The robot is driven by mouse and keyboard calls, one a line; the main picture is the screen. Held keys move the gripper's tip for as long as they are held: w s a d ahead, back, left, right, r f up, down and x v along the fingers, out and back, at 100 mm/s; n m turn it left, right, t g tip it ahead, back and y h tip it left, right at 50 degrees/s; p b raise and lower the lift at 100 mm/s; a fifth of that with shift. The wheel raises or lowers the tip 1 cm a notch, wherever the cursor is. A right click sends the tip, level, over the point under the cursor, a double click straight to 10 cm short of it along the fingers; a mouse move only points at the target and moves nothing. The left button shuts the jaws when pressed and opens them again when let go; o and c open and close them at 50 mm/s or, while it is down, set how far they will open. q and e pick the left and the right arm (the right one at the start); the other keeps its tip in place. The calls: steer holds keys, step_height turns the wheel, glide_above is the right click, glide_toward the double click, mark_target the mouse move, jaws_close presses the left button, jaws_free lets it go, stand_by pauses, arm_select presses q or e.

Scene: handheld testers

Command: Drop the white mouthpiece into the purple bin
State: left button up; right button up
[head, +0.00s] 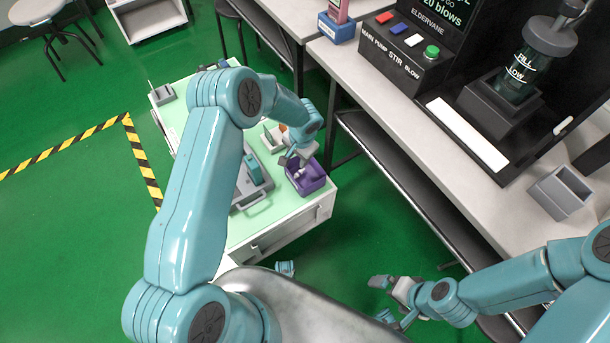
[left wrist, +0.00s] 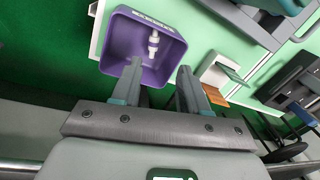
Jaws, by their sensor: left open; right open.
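The purple bin (head: 316,184) stands at the near right corner of the pale green cart top. It also shows in the left wrist view (left wrist: 118,45), with its open top facing the camera. The white mouthpiece (left wrist: 153,43) shows within the bin's walls, apart from my fingers; I cannot tell whether it touches the bin floor. A small white part of it shows in the head view (head: 298,174). My left gripper (head: 288,160) is open and empty at the bin's edge, its fingertips over the near rim in the left wrist view (left wrist: 160,78). My right gripper (head: 384,296) is open and empty, away from the cart.
A grey tray with a teal-handled item (head: 254,170) lies left of the bin on the cart. A grey bench (head: 400,110) at right carries a black pump station (head: 405,52) and an empty grey holder (head: 560,192). Green floor lies open at left.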

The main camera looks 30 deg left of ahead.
arm_select(q)
step_height(320, 180, up, 16)
steer(key=d+p, duration=0.2)
steer(key=shift+s+p, duration=0.3)
steer(key=shift+d+r, duration=0.1)
steer(key=s+d+f+n+h, duration=0.2)
steer(key=s+d+f, duration=0.2)
steer(key=s, duration=0.4)
steer(key=s+d+f+n+h, duration=0.1)
steer(key=s+d+f+h, duration=0.1)
steer(key=s+d+f, duration=0.4)
steer(key=s+d+f+n+h, duration=0.2)
steer(key=s+f, duration=0.1)
steer(key=s, duration=0.6)
step_height(320, 180, up, 14)
steer(key=s+p, duration=0.1)
steer(key=p, duration=1.3)
steer(key=shift+s+f, duration=0.2)
steer(key=shift+s, duration=0.05)
steer(key=shift+d, duration=0.1)
